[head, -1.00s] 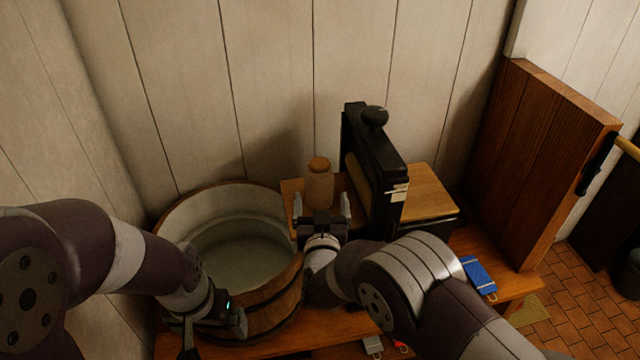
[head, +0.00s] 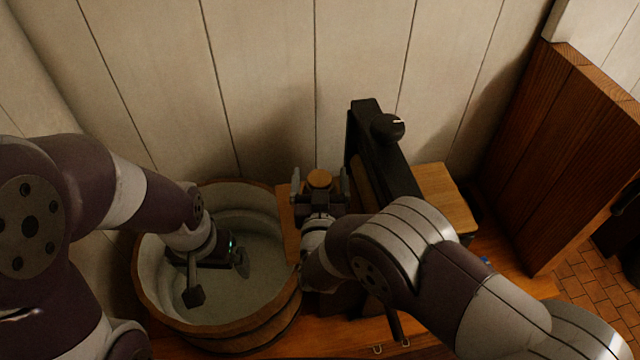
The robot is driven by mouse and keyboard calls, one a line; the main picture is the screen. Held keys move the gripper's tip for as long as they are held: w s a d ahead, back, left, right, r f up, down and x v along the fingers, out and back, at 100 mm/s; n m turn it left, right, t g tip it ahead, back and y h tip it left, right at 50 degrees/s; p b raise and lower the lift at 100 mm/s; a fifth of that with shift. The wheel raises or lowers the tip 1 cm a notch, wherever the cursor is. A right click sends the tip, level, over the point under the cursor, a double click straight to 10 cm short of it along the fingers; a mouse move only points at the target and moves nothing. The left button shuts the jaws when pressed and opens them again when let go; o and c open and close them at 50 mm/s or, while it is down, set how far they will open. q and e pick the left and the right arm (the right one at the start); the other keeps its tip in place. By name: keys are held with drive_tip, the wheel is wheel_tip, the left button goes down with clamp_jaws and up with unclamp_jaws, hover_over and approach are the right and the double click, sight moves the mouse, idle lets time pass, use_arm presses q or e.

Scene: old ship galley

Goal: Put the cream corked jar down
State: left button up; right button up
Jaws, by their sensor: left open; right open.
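The corked jar (head: 319,179) stands upright near the back wall, between the wooden tub and the black upright device. Only its round brown cork top shows clearly; its body is mostly hidden by my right gripper. My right gripper (head: 320,184) is open, with one finger on each side of the jar's top. I cannot tell whether the fingers touch it. My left gripper (head: 218,280) is open and empty, over the inside of the tub.
The round wooden tub (head: 150,296) with a pale inside fills the left of the wooden counter (head: 515,280). A black upright device (head: 366,135) with a knob stands just right of the jar, beside a wooden block (head: 440,190). A tall wooden panel (head: 560,150) closes the right side.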

drive_tip(key=shift+s+r, duration=0.25)
drive_tip(key=shift+s, duration=0.35)
drive_tip(key=shift+s+r, duration=0.2)
drive_tip(key=shift+s, duration=0.15)
drive_tip(key=c, duration=0.5)
drive_tip(key=shift+w+f, duration=0.1)
drive_tip(key=c, duration=0.6)
drive_tip(key=shift+w+f, duration=0.25)
drive_tip(key=shift+w, duration=0.15)
clamp_jaws()
use_arm(q)
drive_tip(key=shift+s+r, duration=0.15)
drive_tip(key=shift+s, duration=0.45)
use_arm(e)
drive_tip(key=shift+s, duration=0.15)
